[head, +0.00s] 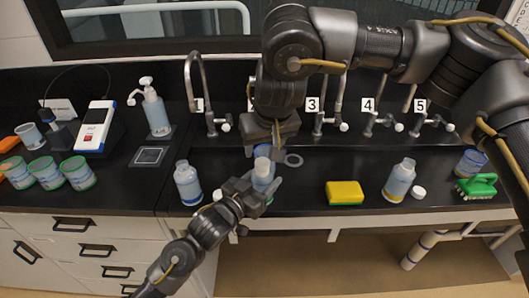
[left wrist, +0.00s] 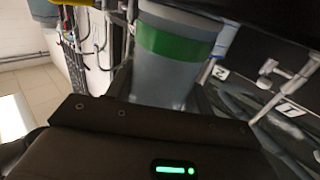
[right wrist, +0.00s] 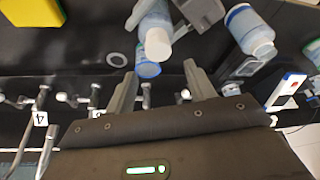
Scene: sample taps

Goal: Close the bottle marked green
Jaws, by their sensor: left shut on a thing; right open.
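My left gripper (head: 258,192) is shut on a pale blue bottle (head: 262,172) over the front of the counter. In the left wrist view this bottle (left wrist: 160,80) shows a green band. In the right wrist view its white top (right wrist: 158,45) faces my right gripper; I cannot tell whether that is a cap or the bare neck. My right gripper (head: 265,143) is open and empty, above and behind the bottle. In the right wrist view its two fingers (right wrist: 161,82) are apart, and the bottle top is beyond them, not touching. A loose white cap (head: 217,195) lies left of my left gripper.
Another bottle (head: 188,185) stands at the left, and one (head: 398,180) at the right beside a white cap (head: 419,192). A yellow sponge (head: 344,192), a green brush (head: 476,186) and a grey ring (head: 293,160) lie on the black counter. Numbered taps (head: 320,120) line the back.

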